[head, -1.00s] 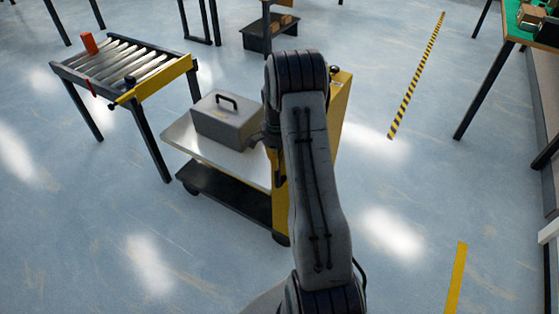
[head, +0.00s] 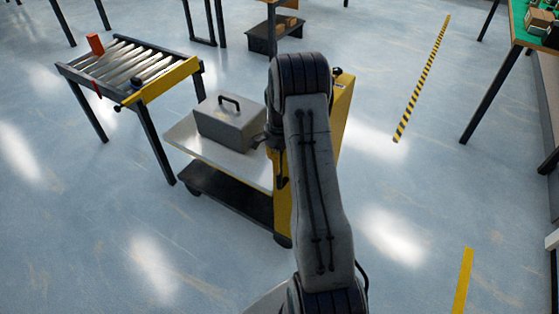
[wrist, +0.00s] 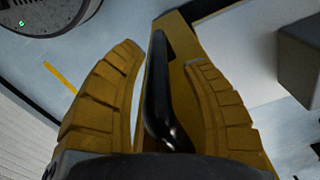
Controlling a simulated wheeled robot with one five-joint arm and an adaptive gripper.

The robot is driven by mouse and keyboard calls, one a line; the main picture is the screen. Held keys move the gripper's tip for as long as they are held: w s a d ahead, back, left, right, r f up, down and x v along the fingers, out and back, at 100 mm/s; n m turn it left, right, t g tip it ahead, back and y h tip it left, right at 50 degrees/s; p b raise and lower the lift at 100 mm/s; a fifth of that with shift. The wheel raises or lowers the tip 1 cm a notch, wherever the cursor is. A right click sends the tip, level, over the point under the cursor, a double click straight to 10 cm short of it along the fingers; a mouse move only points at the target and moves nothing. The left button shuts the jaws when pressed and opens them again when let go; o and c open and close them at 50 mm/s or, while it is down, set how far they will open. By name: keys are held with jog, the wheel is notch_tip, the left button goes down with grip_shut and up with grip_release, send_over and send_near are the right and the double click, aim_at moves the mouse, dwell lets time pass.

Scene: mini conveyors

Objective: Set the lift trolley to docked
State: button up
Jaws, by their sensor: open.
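The lift trolley (head: 190,142) stands at the centre of the head view. It has a grey platform, a dark lower deck and a yellow upright on its right side. A grey box with a black handle (head: 229,122) sits on the platform. In the wrist view, my gripper (wrist: 165,58) is open, with one yellow finger on each side of a black bar-like handle (wrist: 158,95) in front of the trolley's yellow upright (wrist: 182,75). Gaps show between the handle and both fingers. My arm hides most of the gripper and part of the upright in the head view.
A green-topped table (head: 517,22) is at the far right. Floor with striped tape (head: 421,80) lies clear between.

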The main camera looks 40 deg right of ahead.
notch_tip(320, 180, up, 12)
jog(key=shift+r, duration=0.1)
dwell(0.8)
jog(key=shift+a, duration=0.1)
dwell(0.4)
jog(key=s+a+r+n+t+p, duration=0.2)
jog(key=s+a+r+n+p, duration=0.5)
jog(key=a+r, duration=0.7)
jog(key=s+a+r+n+p, duration=0.2)
jog(key=s+a+r+n, duration=0.1)
jog(key=s, duration=0.5)
jog(key=s+a+r+n+t+p, duration=0.1)
jog(key=s+a+r+n+p, duration=0.1)
jog(key=s+a+n, duration=0.3)
jog(key=s+r, duration=0.1)
jog(key=s, duration=0.3)
jog(key=shift+r+n, duration=0.2)
jog(key=shift+n, duration=0.2)
jog(key=shift+d, duration=0.1)
